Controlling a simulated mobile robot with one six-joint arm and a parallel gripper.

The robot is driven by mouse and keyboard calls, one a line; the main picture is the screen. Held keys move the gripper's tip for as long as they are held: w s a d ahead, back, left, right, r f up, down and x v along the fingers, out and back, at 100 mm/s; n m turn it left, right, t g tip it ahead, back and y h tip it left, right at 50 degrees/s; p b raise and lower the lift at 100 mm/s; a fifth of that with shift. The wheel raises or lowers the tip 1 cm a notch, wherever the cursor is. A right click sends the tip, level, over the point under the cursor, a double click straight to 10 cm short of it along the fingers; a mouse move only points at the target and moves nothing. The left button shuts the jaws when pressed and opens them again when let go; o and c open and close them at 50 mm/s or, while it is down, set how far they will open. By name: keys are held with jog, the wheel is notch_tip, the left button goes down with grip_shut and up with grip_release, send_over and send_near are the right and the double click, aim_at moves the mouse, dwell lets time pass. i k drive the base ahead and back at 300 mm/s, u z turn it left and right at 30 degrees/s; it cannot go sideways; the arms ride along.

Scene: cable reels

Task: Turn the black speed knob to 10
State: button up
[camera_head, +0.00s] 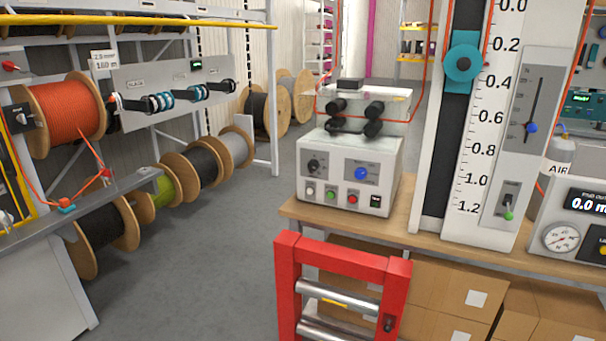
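A black knob (313,166) sits on a dark dial plate at the left of the front of a white machine (345,205). Its scale marks are too small to read. To its right on the same face is a blue knob (361,173) on a grey panel. Below them is a row of small buttons, among them a green one (330,195) and a red one (352,199). Black rollers (354,117) stand on top of the machine, under a clear cover. My gripper is not in view.
The machine stands on a wooden bench (400,231) beside a tall white scale column (480,150). A red frame with metal rollers (340,258) stands in front of the bench. Cable reels (203,160) line the left; the grey floor (215,260) between is clear.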

aim_at(313, 165)
jog(key=u, duration=0.2)
jog(key=k, duration=0.5)
jog(key=u, duration=1)
jog(key=k, duration=0.85)
jog(key=u, duration=0.8)
jog(key=i, duration=1.9)
jog(key=z, duration=0.65)
jog(key=i, duration=1.15)
jog(key=z, duration=0.3)
